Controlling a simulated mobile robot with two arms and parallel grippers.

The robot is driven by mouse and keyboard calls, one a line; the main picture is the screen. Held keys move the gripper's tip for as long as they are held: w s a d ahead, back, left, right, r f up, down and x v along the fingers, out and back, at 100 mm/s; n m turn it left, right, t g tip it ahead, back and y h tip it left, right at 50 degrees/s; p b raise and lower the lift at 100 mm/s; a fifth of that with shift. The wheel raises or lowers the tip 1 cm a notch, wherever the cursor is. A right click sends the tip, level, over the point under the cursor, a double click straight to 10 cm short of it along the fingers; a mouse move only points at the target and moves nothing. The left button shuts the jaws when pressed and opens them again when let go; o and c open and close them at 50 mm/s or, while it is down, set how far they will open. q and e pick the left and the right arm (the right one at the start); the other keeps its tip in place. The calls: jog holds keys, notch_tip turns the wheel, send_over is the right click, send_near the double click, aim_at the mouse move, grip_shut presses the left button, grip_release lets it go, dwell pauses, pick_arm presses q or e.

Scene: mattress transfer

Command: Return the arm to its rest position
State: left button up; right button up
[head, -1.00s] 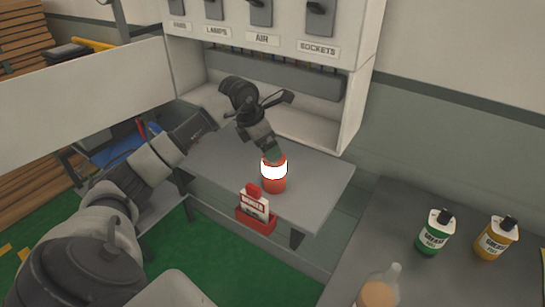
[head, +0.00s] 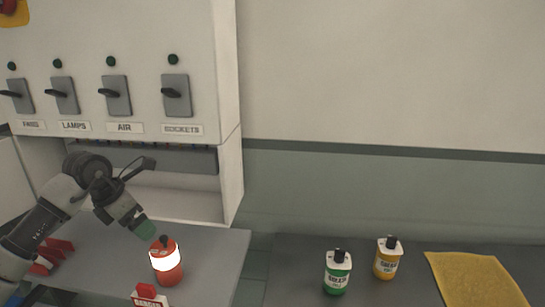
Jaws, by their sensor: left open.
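My left arm comes in from the left. Its gripper (head: 143,228) is open and empty, just above and left of a red lamp (head: 167,275) with a glowing white band. The lamp stands upright on a grey shelf (head: 215,262). The gripper appears apart from the lamp. My right arm and gripper are not in view.
A switch panel (head: 140,30) with several dark levers is on the wall above. A red-and-white danger sign (head: 148,297) is at the shelf front, and red items (head: 52,256) lie left. A green bottle (head: 338,274), a yellow bottle (head: 386,262) and a yellow cloth (head: 475,278) are on a dark bench (head: 290,285).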

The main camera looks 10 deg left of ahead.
pick_arm(q)
jog(key=d+n+t+h, duration=1.1)
jog(key=d+t+h, duration=0.1)
jog(key=d, duration=1.2)
jog(key=s+a+f+n+g+y, duration=0.1)
jog(key=s+a+f+n+y, duration=0.2)
jog(key=s+f+n+y, duration=0.65)
jog(key=s+a+f+n+g+y, duration=0.1)
jog(key=a+f+n+g+y, duration=0.35)
jog(key=n, duration=1.05)
jog(key=s+d+f+n+g, duration=0.25)
jog(key=s+f, duration=0.25)
jog(key=s, duration=0.3)
jog(key=s+d+f+n+g, duration=0.1)
jog(key=s+d+f+g, duration=0.3)
jog(key=s, duration=0.4)
notch_tip(320, 180, down, 27)
jog(key=s+g, duration=0.2)
jog(key=s+a+f+g, duration=0.1)
jog(key=s+a+f, duration=0.2)
jog(key=s+f, duration=1.2)
jog(key=shift+s+f, duration=0.2)
jog(key=shift+f, duration=0.05)
